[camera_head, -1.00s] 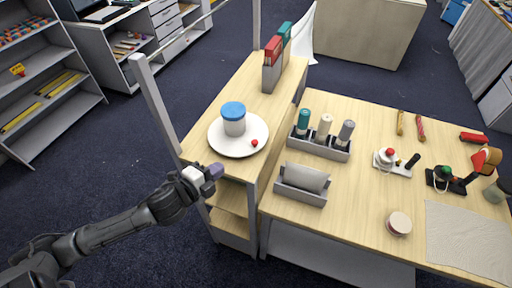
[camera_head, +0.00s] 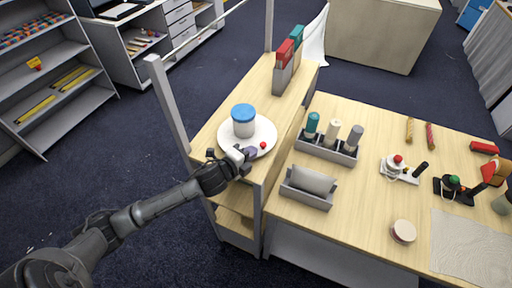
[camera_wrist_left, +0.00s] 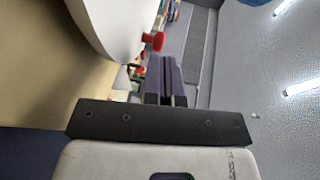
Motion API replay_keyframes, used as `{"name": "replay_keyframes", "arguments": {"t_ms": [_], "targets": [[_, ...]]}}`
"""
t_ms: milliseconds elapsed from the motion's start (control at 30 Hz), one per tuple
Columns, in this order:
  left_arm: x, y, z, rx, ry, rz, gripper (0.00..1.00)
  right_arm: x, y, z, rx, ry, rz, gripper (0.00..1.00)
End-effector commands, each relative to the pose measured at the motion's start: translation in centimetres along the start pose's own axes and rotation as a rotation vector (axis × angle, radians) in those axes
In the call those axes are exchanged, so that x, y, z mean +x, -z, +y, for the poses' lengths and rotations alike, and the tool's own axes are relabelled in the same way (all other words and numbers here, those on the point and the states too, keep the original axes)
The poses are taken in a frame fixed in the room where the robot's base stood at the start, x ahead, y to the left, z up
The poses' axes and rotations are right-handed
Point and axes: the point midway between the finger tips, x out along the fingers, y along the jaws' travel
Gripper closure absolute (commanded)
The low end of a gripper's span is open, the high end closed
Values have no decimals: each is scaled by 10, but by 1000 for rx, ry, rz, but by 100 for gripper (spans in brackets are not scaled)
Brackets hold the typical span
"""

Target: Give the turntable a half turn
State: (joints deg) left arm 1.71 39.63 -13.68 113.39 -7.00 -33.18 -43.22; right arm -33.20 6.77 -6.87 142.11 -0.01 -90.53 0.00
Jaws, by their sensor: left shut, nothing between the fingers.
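The turntable (camera_head: 265,131) is a white round disc on the wooden shelf top. A small red knob (camera_head: 263,145) stands near its front right rim. A white jar with a blue lid (camera_head: 243,120) stands on the disc. My left gripper (camera_head: 250,153) is shut and empty at the disc's front rim, just left of the knob. In the left wrist view the shut fingers (camera_wrist_left: 165,82) point toward the red knob (camera_wrist_left: 154,40) and the disc's white edge (camera_wrist_left: 118,25); a gap shows between fingertips and knob. My right gripper is in neither view.
Red and teal binders (camera_head: 287,65) stand in a holder at the shelf's back. A grey post (camera_head: 168,105) rises at the shelf's left edge. To the right, the lower table holds a bottle rack (camera_head: 328,147) and a grey tray (camera_head: 307,188).

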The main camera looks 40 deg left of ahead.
Motion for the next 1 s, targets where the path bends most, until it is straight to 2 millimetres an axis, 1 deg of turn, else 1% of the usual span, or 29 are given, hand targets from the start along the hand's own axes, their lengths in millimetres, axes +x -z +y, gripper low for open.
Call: {"name": "replay_keyframes", "arguments": {"t_ms": [33, 100, 300, 767, 867, 1000], "targets": [[7, 0, -2, -1, 1, -1, 100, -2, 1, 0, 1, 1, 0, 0], [13, 0, -1, -2, 0, -1, 100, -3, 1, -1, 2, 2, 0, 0], [24, 0, 0, -1, -1, 0, 100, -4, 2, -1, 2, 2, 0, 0], [27, 1, 0, -2, 0, -3, 100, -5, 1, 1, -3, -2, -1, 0], [30, 3, -2, -13, 1, -36, 100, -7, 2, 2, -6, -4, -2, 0], [39, 8, -4, -36, 1, -134, 100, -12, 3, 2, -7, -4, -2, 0]]}}
